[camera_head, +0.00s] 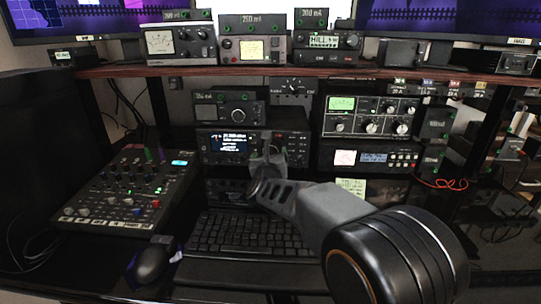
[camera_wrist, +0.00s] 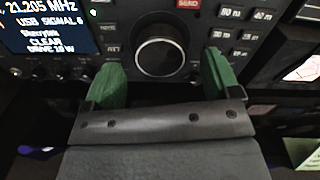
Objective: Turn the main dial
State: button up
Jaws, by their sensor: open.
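The main dial (camera_wrist: 160,57) is a round black knob with a silver rim on the front of a dark radio. In the wrist view it sits between the two green fingers of my gripper (camera_wrist: 159,66), near their tips. The fingers are open, with a visible gap on each side of the dial; I cannot tell how far they reach in depth. In the head view, my gripper (camera_head: 266,152) is in front of the radio (camera_head: 212,158) and hides the dial. The radio's lit screen (camera_wrist: 42,27) reads 21.205 MHz.
A keyboard (camera_head: 250,233) lies below the radio, with a mouse (camera_head: 152,262) and a mixer (camera_head: 128,190) to its left. A shelf (camera_head: 240,71) with several devices is above. Small buttons (camera_wrist: 231,13) and small knobs (camera_wrist: 84,72) flank the dial closely.

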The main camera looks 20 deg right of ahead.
jog(key=shift+x, duration=1.05)
jog(key=c, duration=0.9)
jog(key=shift+n, duration=0.3)
